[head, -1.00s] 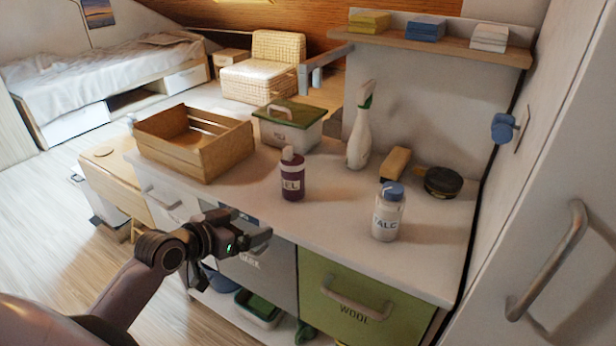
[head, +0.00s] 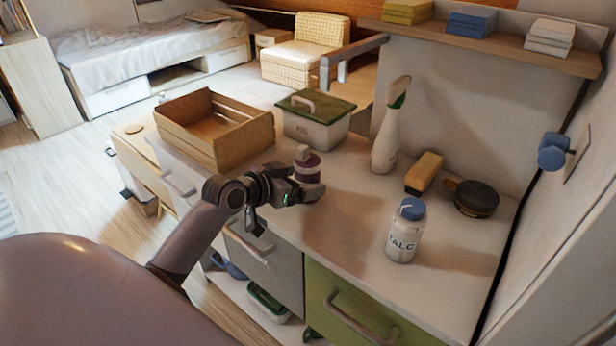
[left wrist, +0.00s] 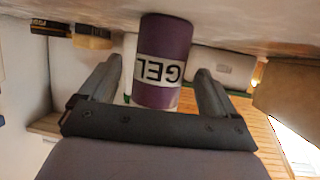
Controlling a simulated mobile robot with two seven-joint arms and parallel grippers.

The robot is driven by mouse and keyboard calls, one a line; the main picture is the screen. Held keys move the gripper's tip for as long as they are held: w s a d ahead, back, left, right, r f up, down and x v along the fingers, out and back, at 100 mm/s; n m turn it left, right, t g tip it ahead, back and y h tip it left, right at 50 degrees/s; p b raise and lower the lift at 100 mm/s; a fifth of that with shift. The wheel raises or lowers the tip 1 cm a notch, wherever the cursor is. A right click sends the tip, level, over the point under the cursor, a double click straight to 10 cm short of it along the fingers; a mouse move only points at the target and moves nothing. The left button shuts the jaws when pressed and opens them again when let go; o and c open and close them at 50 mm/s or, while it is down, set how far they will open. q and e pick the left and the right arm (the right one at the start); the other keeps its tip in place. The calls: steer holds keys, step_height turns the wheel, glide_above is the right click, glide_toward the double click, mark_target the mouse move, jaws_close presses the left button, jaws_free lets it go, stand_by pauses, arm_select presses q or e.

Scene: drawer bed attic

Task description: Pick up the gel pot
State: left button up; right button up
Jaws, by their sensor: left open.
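The gel pot (head: 308,166) is a dark purple pot with a pale top, upright on the white counter; my left gripper hides its lower part in the head view. In the left wrist view the picture is upside down, and the purple gel pot (left wrist: 164,60) with its GEL label sits ahead, between the lines of the two fingers. My left gripper (head: 308,190) is open in front of the pot. In the left wrist view its fingers (left wrist: 160,84) stand apart, one on each side of the pot, with gaps. My right gripper is not in view.
A wooden crate (head: 172,131) stands left of the pot, with a green-lidded box (head: 318,132) behind. A spray bottle (head: 385,140), a brush (head: 424,172), a dark round tin (head: 477,199) and a talc bottle (head: 403,240) stand to the right. The counter's front middle is clear.

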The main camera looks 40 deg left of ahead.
arm_select(q)
steer(key=shift+x, duration=1.3)
steer(key=shift+r, duration=0.1)
steer(key=c, duration=1.2)
steer(key=shift+o, duration=0.2)
